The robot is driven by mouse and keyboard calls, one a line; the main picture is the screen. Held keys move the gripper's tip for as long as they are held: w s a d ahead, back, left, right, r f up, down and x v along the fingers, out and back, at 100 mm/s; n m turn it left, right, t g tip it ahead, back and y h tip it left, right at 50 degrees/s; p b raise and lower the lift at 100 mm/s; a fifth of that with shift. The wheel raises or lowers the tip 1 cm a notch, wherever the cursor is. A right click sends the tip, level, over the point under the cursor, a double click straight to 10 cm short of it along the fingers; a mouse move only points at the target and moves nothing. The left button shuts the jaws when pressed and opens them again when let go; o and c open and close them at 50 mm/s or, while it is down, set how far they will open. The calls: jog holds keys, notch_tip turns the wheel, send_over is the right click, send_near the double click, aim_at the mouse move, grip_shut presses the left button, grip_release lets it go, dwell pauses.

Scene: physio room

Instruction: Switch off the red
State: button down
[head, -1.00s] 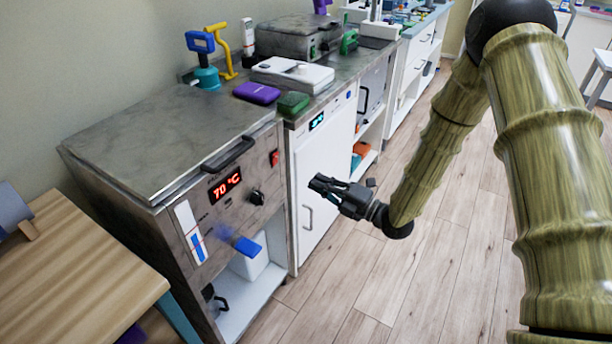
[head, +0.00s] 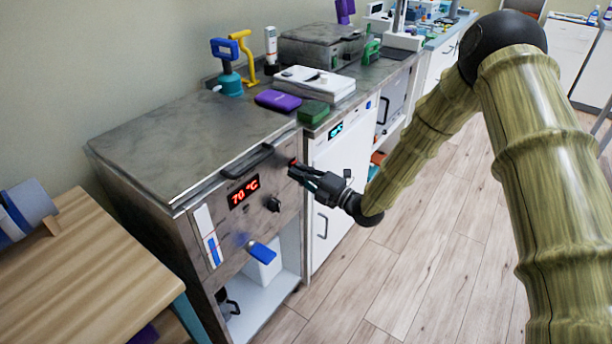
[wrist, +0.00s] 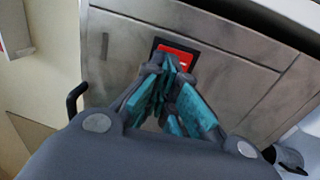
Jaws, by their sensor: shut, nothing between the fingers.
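The red switch (wrist: 178,52) sits in a dark frame on the metal front of the heated unit (head: 180,150). In the head view only a sliver of the red switch (head: 292,162) shows beside my fingertips. My gripper (head: 293,171) is shut and empty, its fingers pointing at the switch. In the wrist view the tips of my gripper (wrist: 170,66) overlap the lower part of the switch and hide it. I cannot tell whether they touch it. The unit's red display (head: 244,193) is lit and reads 70 °C.
A black knob (head: 272,204) sits below the switch, and a dark lid handle (head: 248,160) is above and left of it. A white cabinet (head: 338,170) stands to the right. A wooden table (head: 80,270) is at the left. The floor (head: 400,270) in front is clear.

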jog(key=shift+a+r, duration=0.1)
dwell(0.3)
jog(key=shift+w+a+r+h, duration=0.1)
jog(key=shift+w+a+h, duration=0.1)
jog(key=shift+h, duration=0.1)
jog(key=shift+s+d, duration=0.15)
jog(key=shift+d, duration=0.05)
jog(key=shift+s+d, duration=0.25)
jog(key=r+v, duration=0.2)
jog(key=v, duration=1)
jog(key=shift+d+r, duration=0.3)
jog(key=shift+d, duration=0.2)
jog(key=shift+s, duration=0.15)
